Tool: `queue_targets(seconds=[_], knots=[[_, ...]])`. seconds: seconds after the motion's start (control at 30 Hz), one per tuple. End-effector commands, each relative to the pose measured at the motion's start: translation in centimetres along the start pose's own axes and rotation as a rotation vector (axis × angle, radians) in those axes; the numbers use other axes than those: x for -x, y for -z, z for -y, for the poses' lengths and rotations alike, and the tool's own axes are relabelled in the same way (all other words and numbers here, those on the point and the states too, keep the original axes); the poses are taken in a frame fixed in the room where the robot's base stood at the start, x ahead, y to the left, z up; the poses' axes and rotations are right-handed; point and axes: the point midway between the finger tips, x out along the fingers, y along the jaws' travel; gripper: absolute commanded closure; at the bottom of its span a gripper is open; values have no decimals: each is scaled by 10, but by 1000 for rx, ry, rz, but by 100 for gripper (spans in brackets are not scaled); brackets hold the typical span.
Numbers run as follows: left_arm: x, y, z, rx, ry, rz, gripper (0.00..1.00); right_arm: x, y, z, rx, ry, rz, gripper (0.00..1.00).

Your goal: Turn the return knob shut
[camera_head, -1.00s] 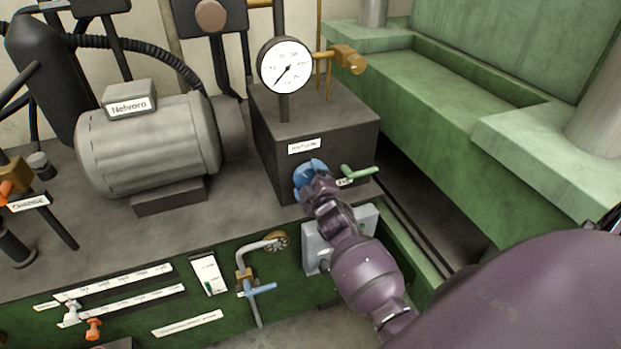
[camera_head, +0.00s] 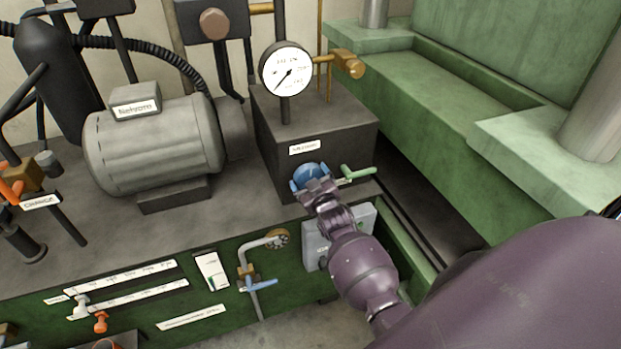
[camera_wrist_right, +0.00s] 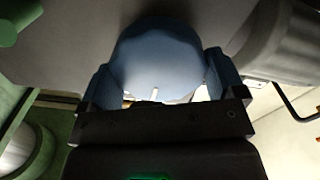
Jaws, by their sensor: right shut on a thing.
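The return knob (camera_head: 311,173) is a round blue knob with a pale mark on its face, on the front of the dark block (camera_head: 272,160) below the gauge. My right gripper (camera_head: 312,186) is shut on it, with its fingers on the knob's two sides. In the right wrist view the blue knob (camera_wrist_right: 160,62) fills the space between the two blue-tipped fingers of the gripper (camera_wrist_right: 165,85). My left gripper is not in view.
A green lever (camera_head: 357,173) sits just right of the knob. A pressure gauge (camera_head: 286,70) stands on the block. A grey motor (camera_head: 155,145) is to the left. A green machine frame (camera_head: 440,120) rises at right. A blue-handled valve (camera_head: 260,285) is below.

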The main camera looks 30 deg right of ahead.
Motion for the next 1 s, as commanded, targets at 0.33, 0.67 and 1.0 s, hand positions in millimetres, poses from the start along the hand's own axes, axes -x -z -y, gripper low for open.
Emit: queue_targets(seconds=[0.33, 0.67, 1.0], knots=[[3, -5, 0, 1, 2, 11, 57, 0, -1, 0, -18, 1, 2, 35], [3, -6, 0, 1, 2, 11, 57, 0, -1, 0, -16, 1, 2, 0], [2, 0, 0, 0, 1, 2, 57, 16, -1, 0, -14, 1, 2, 0]])
